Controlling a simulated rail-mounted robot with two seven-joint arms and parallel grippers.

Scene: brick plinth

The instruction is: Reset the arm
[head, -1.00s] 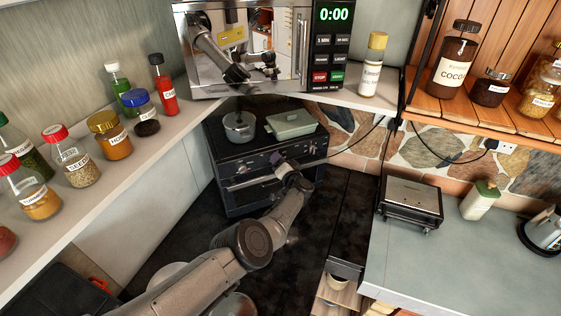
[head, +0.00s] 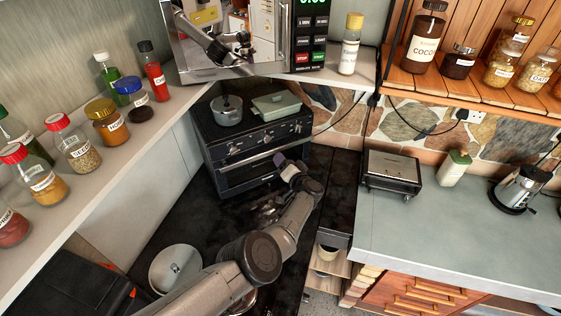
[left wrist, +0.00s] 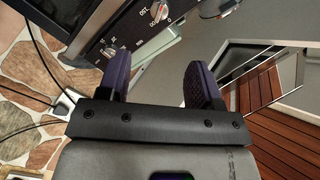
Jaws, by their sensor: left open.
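My left arm reaches in from the bottom of the head view. Its gripper (head: 283,163) is in front of the black oven (head: 212,152), near the right part of its front. In the left wrist view the two dark purple fingers (left wrist: 160,80) are spread apart with nothing between them. The right gripper does not show.
A pot (head: 228,110) and a lidded dish (head: 277,105) sit on the oven. A microwave (head: 200,70) stands above. Spice jars (head: 107,122) line the left shelf. The right counter (head: 440,220) holds a black-and-silver appliance (head: 391,170), a bottle and a kettle (head: 519,190).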

